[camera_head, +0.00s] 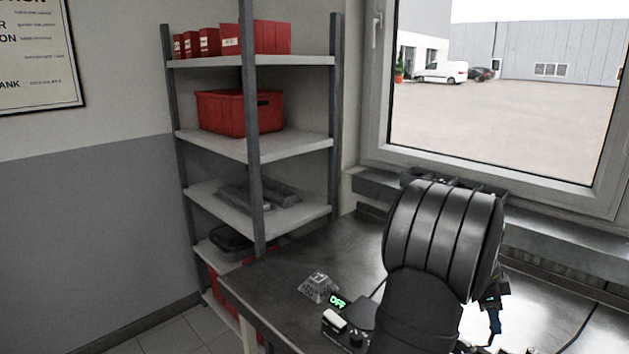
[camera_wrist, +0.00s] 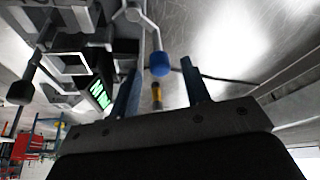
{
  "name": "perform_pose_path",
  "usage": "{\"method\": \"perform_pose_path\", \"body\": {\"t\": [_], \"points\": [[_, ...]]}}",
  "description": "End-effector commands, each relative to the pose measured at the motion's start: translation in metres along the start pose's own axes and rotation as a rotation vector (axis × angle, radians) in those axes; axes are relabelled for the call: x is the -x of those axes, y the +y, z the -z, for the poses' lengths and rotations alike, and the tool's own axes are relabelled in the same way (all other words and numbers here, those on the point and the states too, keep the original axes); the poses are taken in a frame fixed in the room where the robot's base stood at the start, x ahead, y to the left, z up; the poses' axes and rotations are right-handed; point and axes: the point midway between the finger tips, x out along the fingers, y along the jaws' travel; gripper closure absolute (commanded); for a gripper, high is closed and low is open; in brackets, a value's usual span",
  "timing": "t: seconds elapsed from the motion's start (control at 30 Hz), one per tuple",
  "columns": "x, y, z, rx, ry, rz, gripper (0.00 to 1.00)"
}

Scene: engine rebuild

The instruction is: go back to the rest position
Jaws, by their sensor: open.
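My gripper (camera_wrist: 160,68) is open in the wrist view, with its two dark blue fingers apart. A blue-capped rod end (camera_wrist: 159,64) and a small brass-coloured piece (camera_wrist: 156,96) show in the gap between the fingers; I cannot tell how far they are from them. In the head view my dark arm fills the lower right over the bench and hides most of the gripper; only a bluish finger (camera_head: 494,322) shows below it.
A device with a green display (camera_head: 338,301) stands on the dark metal workbench (camera_head: 290,270); the display also shows in the wrist view (camera_wrist: 100,94). Shelves (camera_head: 240,145) with red boxes stand left, a window behind.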

Motion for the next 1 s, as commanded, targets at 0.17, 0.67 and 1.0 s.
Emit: {"method": "perform_pose_path", "body": {"t": [0.17, 0.67, 1.0], "points": [[0.034, -0.001, 0.000, 0.001, 0.001, 0.005, 0.57], [0.135, -0.001, 0.000, 0.000, 0.000, 0.005, 0.57], [0.120, 0.001, 0.000, 0.000, -0.001, -0.004, 0.57]]}}
